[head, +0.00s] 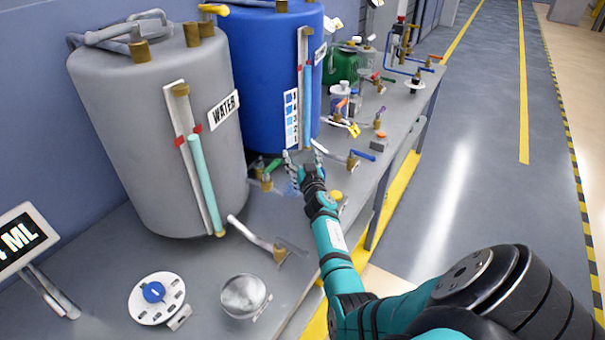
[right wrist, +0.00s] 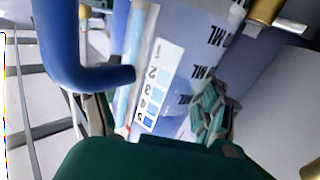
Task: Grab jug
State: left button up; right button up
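My right gripper (head: 304,161) reaches over the workbench in front of the blue tank (head: 272,75). Its two fingers are spread apart in the head view. In the right wrist view the gripper (right wrist: 155,115) also shows its fingers wide apart. A pale bluish surface with repeated "ML" marks (right wrist: 205,70) fills the middle there; it looks like the jug, but its outline and handle are unclear. In the head view only a faint see-through patch shows beside the gripper, largely hidden. I cannot tell whether the fingers touch it. My left gripper is not in view.
The grey WATER tank (head: 160,125) stands left of the blue tank. A dial (head: 156,297) and a round silver dish (head: 244,296) lie nearer. A blue curved part (right wrist: 75,55) shows close in the wrist view.

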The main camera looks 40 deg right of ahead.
jog(key=c, duration=0.9)
jog(key=shift+r, duration=0.1)
